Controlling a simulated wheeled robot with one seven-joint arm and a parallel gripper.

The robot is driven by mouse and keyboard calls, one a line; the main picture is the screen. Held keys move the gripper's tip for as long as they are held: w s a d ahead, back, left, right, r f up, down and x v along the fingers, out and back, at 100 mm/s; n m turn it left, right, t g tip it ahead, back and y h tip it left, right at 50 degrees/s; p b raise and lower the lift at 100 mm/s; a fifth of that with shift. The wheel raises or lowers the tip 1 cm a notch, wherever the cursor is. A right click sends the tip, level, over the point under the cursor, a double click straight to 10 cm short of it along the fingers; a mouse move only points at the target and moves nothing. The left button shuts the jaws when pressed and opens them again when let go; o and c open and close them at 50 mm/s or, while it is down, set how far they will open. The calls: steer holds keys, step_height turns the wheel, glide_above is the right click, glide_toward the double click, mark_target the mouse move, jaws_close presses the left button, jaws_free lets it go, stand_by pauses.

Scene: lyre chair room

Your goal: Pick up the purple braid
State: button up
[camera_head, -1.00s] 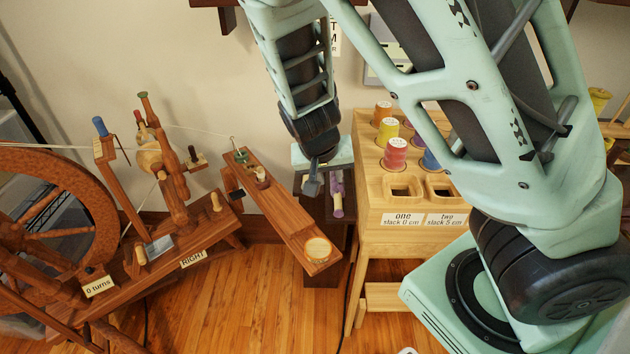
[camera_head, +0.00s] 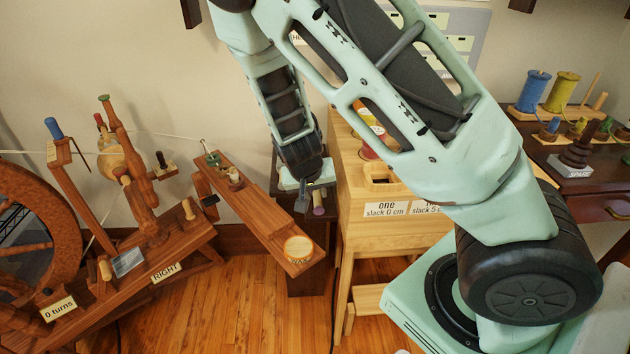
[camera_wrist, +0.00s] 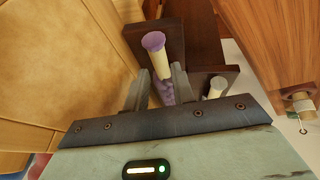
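The purple braid (camera_wrist: 166,92) shows in the wrist view as a purple textured piece between my fingers, partly hidden by them. A cream peg with a purple cap (camera_wrist: 154,42) rises just beyond it. My gripper (camera_wrist: 160,80) is open, with one finger on each side of the purple piece. I cannot tell whether either finger touches it. In the head view, my gripper (camera_head: 310,200) is low at the dark wooden stand, and a small purple part of the braid (camera_head: 318,198) shows beside the finger. The arm hides the rest.
A second, cream peg (camera_wrist: 217,87) stands right of my fingers. A dark table with spools (camera_head: 590,180) is at right.

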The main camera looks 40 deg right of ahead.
mark_target(317, 197)
steer(key=b+x, duration=0.1)
steer(key=x, duration=0.2)
steer(key=shift+w+d+f, duration=0.15)
steer(key=shift+f, duration=0.2)
jaws_close()
steer(key=shift+r, duration=0.15)
